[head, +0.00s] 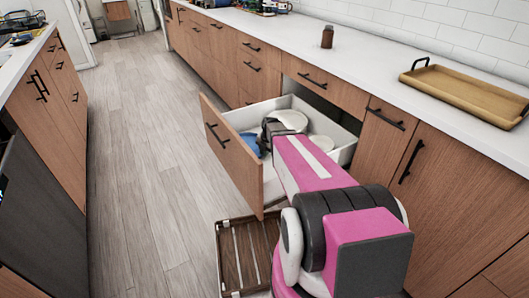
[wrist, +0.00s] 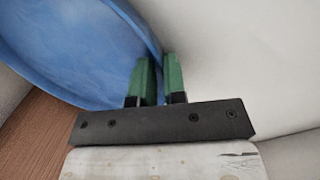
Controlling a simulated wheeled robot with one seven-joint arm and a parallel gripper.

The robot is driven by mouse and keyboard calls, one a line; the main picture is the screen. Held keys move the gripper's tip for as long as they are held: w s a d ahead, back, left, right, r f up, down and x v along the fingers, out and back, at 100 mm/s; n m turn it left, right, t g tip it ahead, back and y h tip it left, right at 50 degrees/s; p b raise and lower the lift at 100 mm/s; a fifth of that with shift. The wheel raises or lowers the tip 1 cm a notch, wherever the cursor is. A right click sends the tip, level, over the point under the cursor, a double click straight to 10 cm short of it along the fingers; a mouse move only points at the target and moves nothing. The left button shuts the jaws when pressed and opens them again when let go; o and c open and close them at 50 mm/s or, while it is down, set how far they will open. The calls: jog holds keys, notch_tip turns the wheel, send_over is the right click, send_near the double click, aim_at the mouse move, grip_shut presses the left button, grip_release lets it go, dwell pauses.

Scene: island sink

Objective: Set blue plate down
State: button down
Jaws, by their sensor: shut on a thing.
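The blue plate (head: 251,143) shows at the left inside of the open drawer (head: 228,150), partly hidden by the drawer front and my arm. In the wrist view the blue plate (wrist: 75,45) fills the upper left, standing tilted. Its rim runs between the two green fingers of my gripper (wrist: 160,75), which is shut on it. A white drawer wall or floor lies behind. In the head view the gripper tips are hidden by my arm. I cannot tell whether the plate touches the drawer floor.
The counter holds a wooden tray (head: 468,92) and a brown jar (head: 327,37), with clear room between. The floor at left is free.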

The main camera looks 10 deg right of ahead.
jog(key=c, duration=1.2)
grip_release()
jog(key=shift+r, duration=0.1)
notch_tip(320, 180, up, 11)
jog(key=s+d, duration=0.2)
jog(key=shift+s+a+f+m+g+h, duration=0.3)
jog(key=shift+s+a+m, duration=0.6)
jog(key=shift+s+m, duration=2.75)
jog(key=shift+s+a+f+m+g+h, duration=0.3)
jog(key=shift+s+a+m, duration=1.2)
jog(key=shift+m, duration=3.8)
jog(key=shift+s+a+f+m+g+h, duration=0.2)
jog(key=shift+s+a+f+m, duration=0.1)
jog(key=shift+s+m, duration=3.65)
jog(key=shift+w+m, duration=0.5)
